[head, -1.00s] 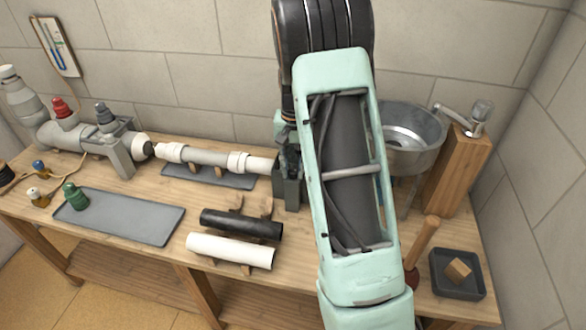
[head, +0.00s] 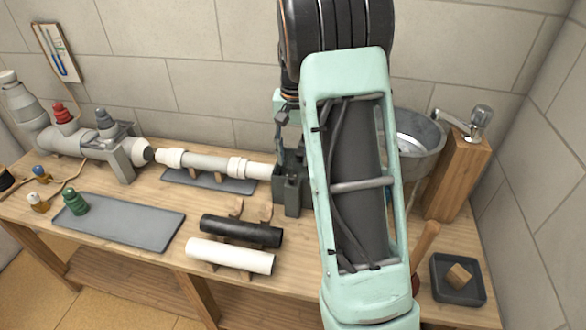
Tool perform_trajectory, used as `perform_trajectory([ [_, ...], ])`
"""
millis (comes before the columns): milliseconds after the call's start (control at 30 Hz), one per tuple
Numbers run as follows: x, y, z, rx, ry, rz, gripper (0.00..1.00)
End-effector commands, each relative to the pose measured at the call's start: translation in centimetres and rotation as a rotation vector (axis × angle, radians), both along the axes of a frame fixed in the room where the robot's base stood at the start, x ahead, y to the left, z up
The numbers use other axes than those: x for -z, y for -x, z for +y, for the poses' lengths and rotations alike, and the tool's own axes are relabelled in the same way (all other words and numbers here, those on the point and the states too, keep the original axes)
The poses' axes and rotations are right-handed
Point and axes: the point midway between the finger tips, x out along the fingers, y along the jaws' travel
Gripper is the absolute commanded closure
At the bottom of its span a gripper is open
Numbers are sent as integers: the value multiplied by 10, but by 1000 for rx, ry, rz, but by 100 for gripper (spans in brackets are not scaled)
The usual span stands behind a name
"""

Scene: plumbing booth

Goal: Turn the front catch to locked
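A dark grey clamp block (head: 291,190) stands on the bench at the right end of the white pipe (head: 205,161). The front catch cannot be picked out clearly; the block's right side is hidden behind my arm. My gripper (head: 281,145) is just above the block, pointing down, partly covered by my pale green forearm. Its fingers look dark and narrow against the block. I cannot tell whether they touch it or whether they are open or shut.
A black pipe (head: 241,231) and a white pipe piece (head: 230,256) lie on cradles in front. A grey tray (head: 130,225) holds a green fitting (head: 75,203). A metal basin (head: 418,145), wooden tap post (head: 457,180), plunger (head: 425,250) and dark tray (head: 443,288) stand right.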

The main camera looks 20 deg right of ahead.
Motion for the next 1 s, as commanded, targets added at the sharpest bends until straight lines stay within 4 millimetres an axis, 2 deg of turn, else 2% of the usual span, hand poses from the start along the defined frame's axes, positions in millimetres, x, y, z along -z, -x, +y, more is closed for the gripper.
perform_trajectory([
  [100,-24,0,0,1,0,-3,61],
  [300,-44,0,-1,1,0,0,61],
  [833,-48,1,-1,2,0,0,61],
  [1000,-50,0,-10,66,22,-30,61],
])
